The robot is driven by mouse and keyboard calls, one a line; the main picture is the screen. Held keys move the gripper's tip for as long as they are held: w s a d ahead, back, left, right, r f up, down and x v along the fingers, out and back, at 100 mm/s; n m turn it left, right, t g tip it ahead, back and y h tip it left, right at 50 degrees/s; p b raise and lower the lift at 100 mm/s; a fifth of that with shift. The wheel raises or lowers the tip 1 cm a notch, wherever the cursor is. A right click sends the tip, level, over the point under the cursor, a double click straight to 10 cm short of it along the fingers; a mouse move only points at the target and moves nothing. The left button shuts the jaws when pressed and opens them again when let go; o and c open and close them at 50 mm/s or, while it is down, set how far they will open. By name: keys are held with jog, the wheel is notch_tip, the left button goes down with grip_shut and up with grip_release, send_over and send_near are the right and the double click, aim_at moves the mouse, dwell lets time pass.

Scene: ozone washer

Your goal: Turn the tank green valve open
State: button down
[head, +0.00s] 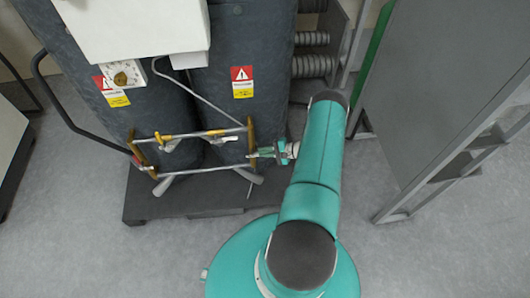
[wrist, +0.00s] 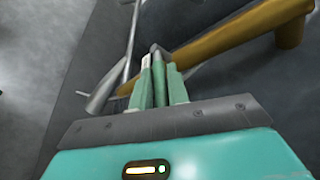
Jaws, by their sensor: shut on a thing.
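My gripper (head: 265,153) is at the right end of the pipe frame in front of the tanks. In the wrist view its pale green fingers (wrist: 161,84) are shut on a narrow green and grey piece, which looks like the handle of the green valve (wrist: 157,72). The fingers hide most of it, so its turn angle cannot be told. A brass-coloured pipe (wrist: 235,35) runs just beyond the fingertips to the upper right. In the head view the brass upright (head: 251,135) stands just left of my fingertips.
Two dark wrapped tanks (head: 225,55) stand on a dark base (head: 200,200). Yellow-handled valves (head: 166,138) sit further left on the pipe frame. A grey cabinet (head: 440,80) stands close on the right. Grey floor (head: 70,240) is clear at the front left.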

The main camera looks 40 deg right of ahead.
jog(key=g+h, duration=0.1)
jog(key=r+h, duration=0.1)
jog(key=r+g+h, duration=0.1)
jog(key=shift+w+a+n+g, duration=0.25)
jog(key=shift+n+g, duration=0.05)
jog(key=shift+n, duration=0.1)
jog(key=shift+w+a+r+n+g+h, duration=0.15)
jog(key=shift+a+r+g+h, duration=0.1)
jog(key=shift+g+h, duration=0.3)
jog(key=shift+w+a+r+n+g+h, duration=0.15)
jog(key=shift+r+g+h, duration=0.1)
jog(key=shift+g+h, duration=0.3)
jog(key=shift+s, duration=0.1)
jog(key=c, duration=1.4)
grip_release()
jog(key=shift+o, duration=0.2)
